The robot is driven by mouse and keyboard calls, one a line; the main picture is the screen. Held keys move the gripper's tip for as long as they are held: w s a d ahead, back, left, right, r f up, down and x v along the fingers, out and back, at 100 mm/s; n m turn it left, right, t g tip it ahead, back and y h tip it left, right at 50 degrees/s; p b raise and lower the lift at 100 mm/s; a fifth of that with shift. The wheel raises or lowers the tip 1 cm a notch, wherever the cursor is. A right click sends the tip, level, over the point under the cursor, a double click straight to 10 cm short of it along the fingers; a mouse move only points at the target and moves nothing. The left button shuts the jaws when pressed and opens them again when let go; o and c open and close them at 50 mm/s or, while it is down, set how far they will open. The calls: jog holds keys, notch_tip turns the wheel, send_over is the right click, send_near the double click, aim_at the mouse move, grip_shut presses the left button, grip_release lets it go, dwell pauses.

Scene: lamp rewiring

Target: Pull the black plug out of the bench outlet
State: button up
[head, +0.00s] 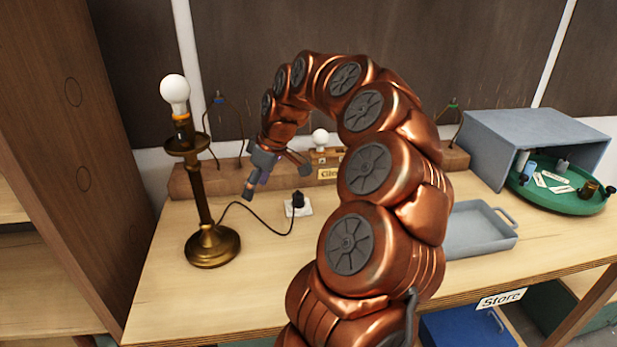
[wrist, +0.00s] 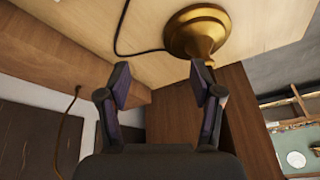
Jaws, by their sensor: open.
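The black plug (head: 298,198) stands upright in the white bench outlet (head: 304,211) on the bench top, in the head view. Its black cord (head: 254,216) runs left to the brass lamp (head: 212,246), which stands upright with a white bulb (head: 174,90) on top. My gripper (head: 275,178) is open and empty, above and to the left of the plug, apart from it. In the wrist view the open fingers (wrist: 161,75) have nothing between them. The lamp base (wrist: 194,34) and part of the cord (wrist: 121,30) show beyond them; the plug is not visible there.
A wooden rail (head: 217,181) with a second bulb (head: 320,138) runs along the back. My arm hides part of it. A grey tray (head: 480,232), a blue-grey box (head: 535,124) and a green round tray (head: 574,204) stand at right. The bench front near the lamp is clear.

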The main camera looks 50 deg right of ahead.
jog(key=m+h, duration=0.1)
send_over(299, 195)
jog(key=s+d, duration=0.1)
jog(key=s, duration=0.2)
notch_tip(299, 195, down, 5)
jog(key=shift+t, duration=0.3)
jog(key=shift+p+x, duration=1.35)
jog(key=shift+x, duration=2.4)
jog(key=shift+w, duration=0.2)
jog(key=c, duration=1.2)
jog(key=shift+r, duration=0.25)
jog(key=shift+r+b, duration=0.35)
jog(key=shift+r, duration=1.8)
